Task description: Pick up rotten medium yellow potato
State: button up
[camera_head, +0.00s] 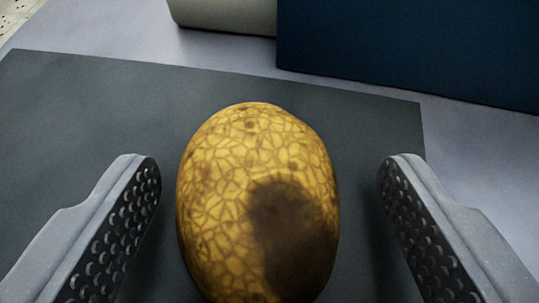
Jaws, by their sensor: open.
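A yellow potato (222,185) with a net of brown lines and a large dark rotten patch on its lower right side lies on a dark grey mat (80,120). Its near end is cut off by the bottom of the picture. My gripper (268,175) is open, with one finger on each side of the potato. Clear gaps show between the potato and both fingers, the right gap a little wider than the left. Nothing is held.
A dark blue block or bin wall (410,45) stands behind the mat at the upper right. A pale rounded object (222,14) stands beside it at the top. The light grey surface (110,35) around the mat is bare, and the mat is otherwise clear.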

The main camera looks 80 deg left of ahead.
jog(key=shift+c, duration=0.2)
jog(key=c, duration=1)
jog(key=shift+c, duration=0.2)
jog(key=shift+r, duration=0.15)
